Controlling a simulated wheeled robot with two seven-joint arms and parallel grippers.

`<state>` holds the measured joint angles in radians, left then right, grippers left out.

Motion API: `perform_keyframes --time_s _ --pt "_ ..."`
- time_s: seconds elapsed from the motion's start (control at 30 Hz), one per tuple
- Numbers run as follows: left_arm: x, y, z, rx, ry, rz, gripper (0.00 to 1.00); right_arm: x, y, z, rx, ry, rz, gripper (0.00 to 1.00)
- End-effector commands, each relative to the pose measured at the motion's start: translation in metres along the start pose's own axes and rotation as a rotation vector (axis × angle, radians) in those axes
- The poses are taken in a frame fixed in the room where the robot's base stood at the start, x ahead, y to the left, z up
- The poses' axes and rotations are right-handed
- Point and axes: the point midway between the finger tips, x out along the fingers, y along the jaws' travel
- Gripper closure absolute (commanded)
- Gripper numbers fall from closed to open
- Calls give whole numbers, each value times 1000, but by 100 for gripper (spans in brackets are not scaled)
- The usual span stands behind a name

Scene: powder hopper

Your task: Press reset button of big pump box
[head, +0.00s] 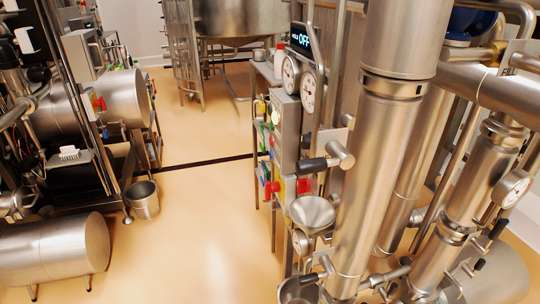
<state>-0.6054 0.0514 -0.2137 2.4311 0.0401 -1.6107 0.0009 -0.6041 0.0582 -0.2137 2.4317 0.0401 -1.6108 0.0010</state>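A tall grey metal box (285,135) stands right of centre, with coloured parts along its left side and lower end. I cannot tell whether it is the big pump box. A dark display (305,40) above it reads "OFF" in light letters. Two round white gauges, an upper one (291,74) and a lower one (308,92), sit just below the display. A red part (304,186) and a yellow part (290,188) show low on the box. No part is readable as a reset button. Neither of my grippers shows in the head view.
A thick vertical steel pipe (380,130) and other piping fill the right side. A steel funnel (312,211) sits below the box. A steel bucket (142,199) and a horizontal tank (55,248) stand at the left. The tan floor (205,215) between is open, crossed by a dark strip.

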Motion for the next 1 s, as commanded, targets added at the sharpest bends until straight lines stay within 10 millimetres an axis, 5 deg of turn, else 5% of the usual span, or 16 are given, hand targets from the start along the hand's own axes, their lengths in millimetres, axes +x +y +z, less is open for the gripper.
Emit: perform_keyframes --time_s 0.17,0.67,1.0 --pt "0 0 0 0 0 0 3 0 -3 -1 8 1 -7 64" --pt "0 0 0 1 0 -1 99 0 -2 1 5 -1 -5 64" --pt "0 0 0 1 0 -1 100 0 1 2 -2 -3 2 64"
